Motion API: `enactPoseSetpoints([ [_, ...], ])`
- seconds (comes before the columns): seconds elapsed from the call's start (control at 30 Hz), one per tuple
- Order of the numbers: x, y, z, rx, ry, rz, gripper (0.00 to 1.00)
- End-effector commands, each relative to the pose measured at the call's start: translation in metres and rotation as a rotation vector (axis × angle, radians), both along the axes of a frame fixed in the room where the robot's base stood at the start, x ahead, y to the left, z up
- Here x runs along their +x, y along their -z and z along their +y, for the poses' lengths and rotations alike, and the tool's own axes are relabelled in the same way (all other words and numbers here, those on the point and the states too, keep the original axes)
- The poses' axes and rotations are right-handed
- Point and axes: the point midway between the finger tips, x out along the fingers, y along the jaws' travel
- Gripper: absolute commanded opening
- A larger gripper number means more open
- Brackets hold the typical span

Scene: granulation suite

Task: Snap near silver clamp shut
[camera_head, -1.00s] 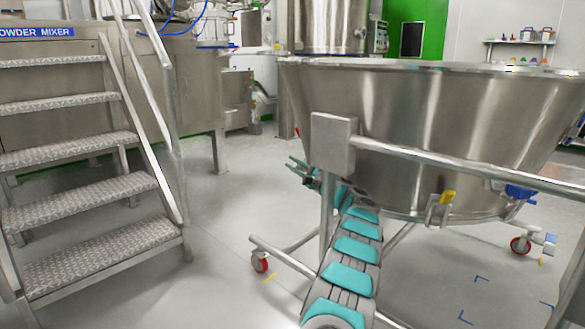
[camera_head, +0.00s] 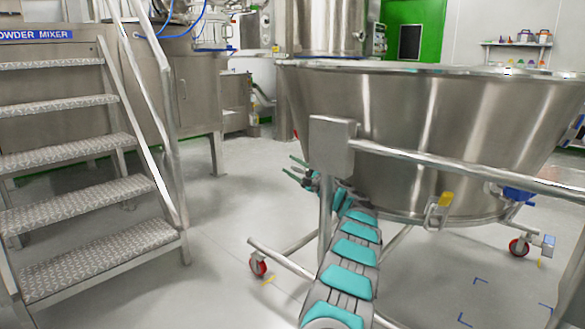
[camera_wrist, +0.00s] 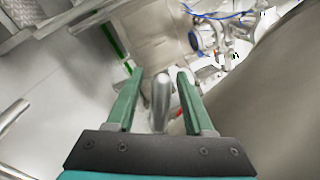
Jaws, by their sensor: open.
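My gripper (camera_head: 292,165) is at the left side of the large steel bowl (camera_head: 420,120), low near its underside, with its green fingers pointing left. In the wrist view my gripper (camera_wrist: 161,78) is open. A rounded silver piece (camera_wrist: 160,98) shows between the fingers, with a gap to each; it may be the silver clamp's lever, but I cannot tell. A small red part (camera_wrist: 180,124) is by the right finger. A blue part (camera_head: 518,194) is further right.
A frame rail (camera_head: 450,164) with a square post head (camera_head: 332,145) stands in front of the bowl, close to my arm. Metal steps with handrails (camera_head: 90,190) stand at the left. Open floor (camera_head: 225,215) lies between steps and bowl.

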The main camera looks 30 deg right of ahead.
Motion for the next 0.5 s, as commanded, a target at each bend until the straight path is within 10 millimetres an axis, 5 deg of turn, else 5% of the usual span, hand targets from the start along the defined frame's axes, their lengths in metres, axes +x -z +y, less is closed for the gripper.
enactPoseSetpoints([
  [0.17, -0.005, -0.001, -0.002, -0.001, 0.000, -0.002, 0.53],
  [0.5, -0.047, 0.007, -0.015, 0.002, 0.002, -0.003, 0.53],
])
